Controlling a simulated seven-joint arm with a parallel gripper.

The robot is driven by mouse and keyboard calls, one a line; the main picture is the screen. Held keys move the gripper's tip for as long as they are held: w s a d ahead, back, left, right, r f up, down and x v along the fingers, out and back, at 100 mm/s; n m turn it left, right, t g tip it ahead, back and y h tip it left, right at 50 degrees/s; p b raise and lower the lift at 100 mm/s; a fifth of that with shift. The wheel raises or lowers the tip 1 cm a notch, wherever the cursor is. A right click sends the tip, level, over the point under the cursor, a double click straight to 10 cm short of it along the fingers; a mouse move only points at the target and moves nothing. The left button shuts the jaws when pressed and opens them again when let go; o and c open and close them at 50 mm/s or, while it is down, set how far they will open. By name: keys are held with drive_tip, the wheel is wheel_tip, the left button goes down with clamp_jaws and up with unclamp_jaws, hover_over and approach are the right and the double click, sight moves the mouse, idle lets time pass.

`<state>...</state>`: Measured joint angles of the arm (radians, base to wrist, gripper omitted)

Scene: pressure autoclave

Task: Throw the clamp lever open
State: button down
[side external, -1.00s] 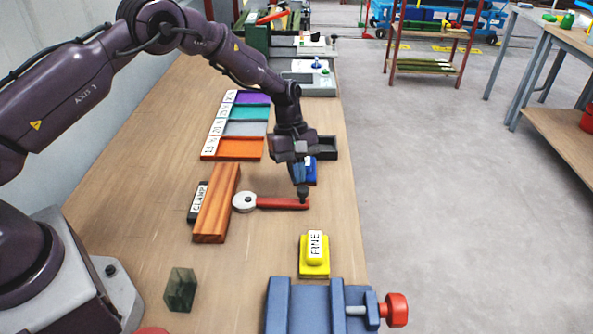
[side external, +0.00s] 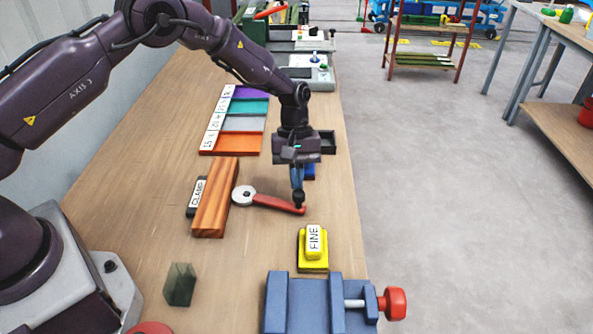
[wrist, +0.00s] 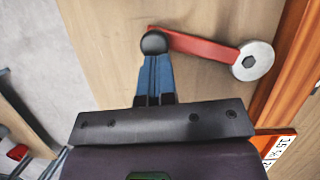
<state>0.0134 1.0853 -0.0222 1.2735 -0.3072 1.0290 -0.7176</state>
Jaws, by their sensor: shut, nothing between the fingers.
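The clamp lever is a red arm (side external: 275,202) on a round pale grey hub (side external: 243,196), lying next to the wooden block (side external: 216,200) with the CLAMP label (side external: 197,194). It angles from the hub toward the lower right. My gripper (side external: 298,196) is shut with nothing held, its blue fingers pointing down at the lever's free end. In the wrist view the fingertips (wrist: 156,70) meet the dark round knob (wrist: 154,43) at the end of the red arm (wrist: 200,48). The knob is partly hidden by the fingers in the side view.
A yellow block marked FINE (side external: 313,249) stands in front of the lever. A blue vise (side external: 305,300) with a red knob is at the near edge. A small dark green block (side external: 180,285) sits at left.

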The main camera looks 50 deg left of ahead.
drive_tip(key=s+d+m+y, duration=0.1)
drive_tip(key=s+m, duration=0.1)
drive_tip(key=s+m+g, duration=0.1)
drive_tip(key=s+m, duration=0.2)
drive_tip(key=s+d+m+y, duration=0.1)
drive_tip(key=s+m, duration=0.1)
drive_tip(key=m, duration=0.1)
drive_tip(key=shift+s+d+f+g+y, duration=0.15)
drive_tip(key=shift+s+d+g+y, duration=0.15)
drive_tip(key=shift+s, duration=0.1)
drive_tip(key=s+m, duration=0.2)
drive_tip(key=s+m+y, duration=0.1)
drive_tip(key=shift+a+m, duration=0.3)
drive_tip(key=shift+m, duration=0.1)
drive_tip(key=shift+s+a+m+y, duration=0.3)
drive_tip(key=shift+s+m, duration=0.25)
drive_tip(key=shift+m, duration=0.1)
drive_tip(key=shift+s+a+m+y, duration=0.25)
drive_tip(key=shift+s+m+y, duration=0.05)
drive_tip(key=shift+s+m, duration=0.3)
drive_tip(key=shift+w, duration=0.1)
drive_tip(key=shift+w+d, duration=0.1)
drive_tip(key=shift+w, duration=0.45)
drive_tip(key=w, duration=0.2)
drive_tip(key=shift+w+d, duration=0.35)
drive_tip(key=shift+d, duration=0.05)
drive_tip(key=v, duration=1)
drive_tip(key=shift+r, duration=0.4)
